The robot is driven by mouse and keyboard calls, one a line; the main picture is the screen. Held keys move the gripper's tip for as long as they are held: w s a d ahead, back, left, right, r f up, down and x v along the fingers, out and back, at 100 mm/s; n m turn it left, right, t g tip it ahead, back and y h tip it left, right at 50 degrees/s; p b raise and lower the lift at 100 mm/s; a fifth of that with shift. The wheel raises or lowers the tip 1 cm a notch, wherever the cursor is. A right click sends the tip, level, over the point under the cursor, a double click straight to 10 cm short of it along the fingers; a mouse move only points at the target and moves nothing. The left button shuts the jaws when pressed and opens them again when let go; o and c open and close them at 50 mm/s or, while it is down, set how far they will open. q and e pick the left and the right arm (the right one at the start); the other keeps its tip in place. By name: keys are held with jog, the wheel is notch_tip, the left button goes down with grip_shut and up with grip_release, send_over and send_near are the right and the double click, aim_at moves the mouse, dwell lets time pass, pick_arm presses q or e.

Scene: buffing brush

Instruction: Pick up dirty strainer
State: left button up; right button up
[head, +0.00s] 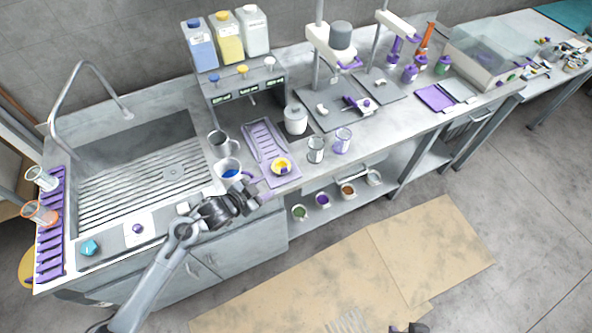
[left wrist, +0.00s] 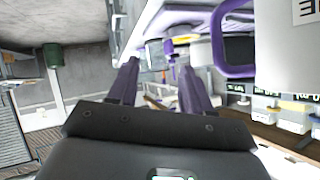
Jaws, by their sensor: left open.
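A small round item with yellow in it (head: 281,166) sits at the near end of a purple ribbed tray (head: 262,140) on the counter; it may be the dirty strainer, but it is too small to be sure. My left gripper (head: 262,188) is open at the counter's front edge, just left of and nearer than that item. In the left wrist view its two purple fingers (left wrist: 160,82) are spread with nothing clearly between them. Only a dark tip, perhaps of my right gripper (head: 412,328), shows at the bottom edge; its jaws cannot be made out.
A white mug with blue inside (head: 229,172) stands close to my left gripper. A purple loop handle (left wrist: 222,42) is near in the left wrist view. A metal pitcher (head: 219,143), a white jar (head: 296,119) and two clear cups (head: 316,150) surround the tray. The sink (head: 140,165) lies left.

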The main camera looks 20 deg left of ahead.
pick_arm(q)
send_near(284, 171)
jog(key=x, duration=0.3)
jog(key=shift+d+b, duration=0.1)
jog(key=shift+b, duration=0.3)
jog(key=shift+x, duration=3.25)
jog(key=shift+w+r, duration=0.1)
jog(key=shift+r, duration=0.1)
grip_shut()
jog(key=shift+f, duration=0.1)
